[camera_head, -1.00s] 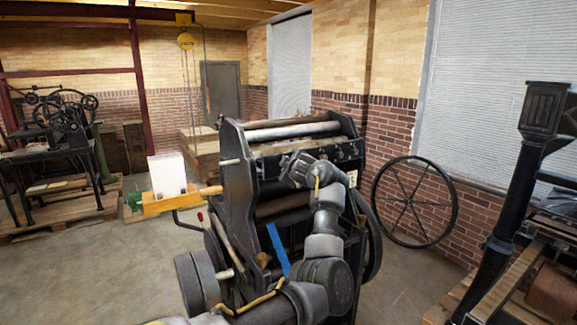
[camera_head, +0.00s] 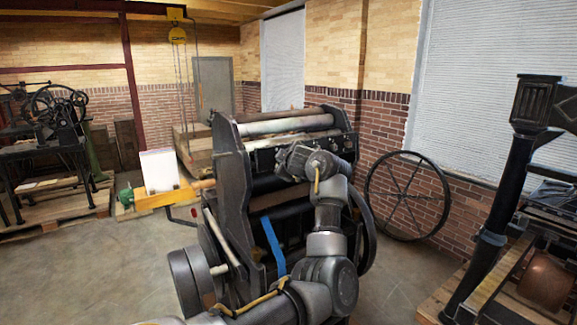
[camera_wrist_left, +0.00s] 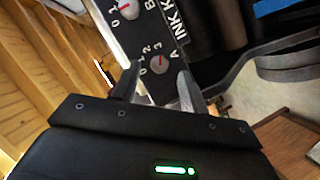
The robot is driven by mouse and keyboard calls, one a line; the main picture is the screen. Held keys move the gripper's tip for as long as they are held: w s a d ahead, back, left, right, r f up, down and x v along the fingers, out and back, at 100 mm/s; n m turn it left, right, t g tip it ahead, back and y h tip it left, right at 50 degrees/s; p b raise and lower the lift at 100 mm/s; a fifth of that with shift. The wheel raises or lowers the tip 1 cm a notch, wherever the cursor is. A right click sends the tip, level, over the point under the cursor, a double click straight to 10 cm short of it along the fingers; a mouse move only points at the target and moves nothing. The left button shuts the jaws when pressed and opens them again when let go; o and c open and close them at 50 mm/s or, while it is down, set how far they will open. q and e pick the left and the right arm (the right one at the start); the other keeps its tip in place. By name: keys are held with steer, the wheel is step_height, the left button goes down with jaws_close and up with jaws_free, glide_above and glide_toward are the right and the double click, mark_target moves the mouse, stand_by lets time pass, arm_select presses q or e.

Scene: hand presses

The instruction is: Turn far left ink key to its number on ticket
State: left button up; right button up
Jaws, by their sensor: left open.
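The ink key panel (camera_wrist_left: 134,42) is a dark plate with white lettering, tilted in the left wrist view. Ink key A (camera_wrist_left: 160,65) is a round grey knob with a red mark, with numbers from 0 to 3 beside it. Key B (camera_wrist_left: 128,10) is above it, partly cut off. My left gripper (camera_wrist_left: 158,80) is open, with one finger on each side of key A in the picture; I cannot tell whether they touch it. In the head view my left wrist (camera_head: 318,165) is in front of the press (camera_head: 232,170) and hides its key. No ticket number is readable. My right gripper is not in view.
A large spoked wheel (camera_head: 406,195) leans by the brick wall. Another press (camera_head: 495,190) stands at right. Open floor lies at left front.

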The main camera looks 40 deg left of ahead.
arm_select(q)
steer(key=b+v, duration=0.2)
steer(key=v, duration=0.5)
steer(key=shift+d, duration=0.2)
steer(key=shift+s, duration=0.15)
